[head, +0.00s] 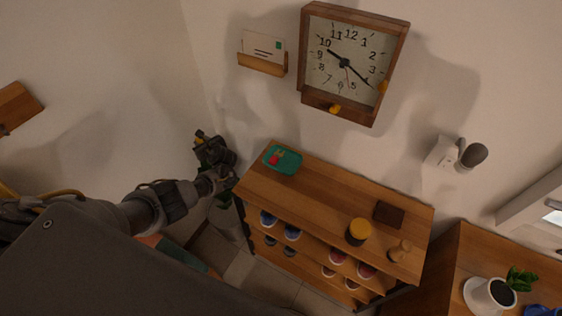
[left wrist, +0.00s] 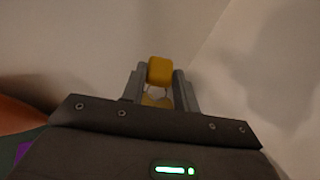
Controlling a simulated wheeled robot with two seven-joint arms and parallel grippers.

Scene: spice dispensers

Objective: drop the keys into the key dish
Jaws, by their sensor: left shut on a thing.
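The key dish appears to be the teal tray (head: 294,165) on the far left end of the wooden shelf top; a small red and yellow item lies in it. My left gripper (head: 202,139) is to the left of the shelf and the dish, apart from both. In the left wrist view the left gripper (left wrist: 159,88) is shut on the keys, whose yellow fob (left wrist: 160,70) sits between the fingertips. Part of the keys shows below the fob between the fingers. The fob is also a small yellow spot in the head view (head: 199,133). My right gripper is not in view.
The shelf top (head: 320,194) is clear between the dish and a yellow-lidded jar (head: 358,232), a dark box (head: 389,214) and a wooden figure (head: 400,250). Shoes fill the lower shelves. A wall clock (head: 345,62) and a letter holder (head: 262,64) hang above.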

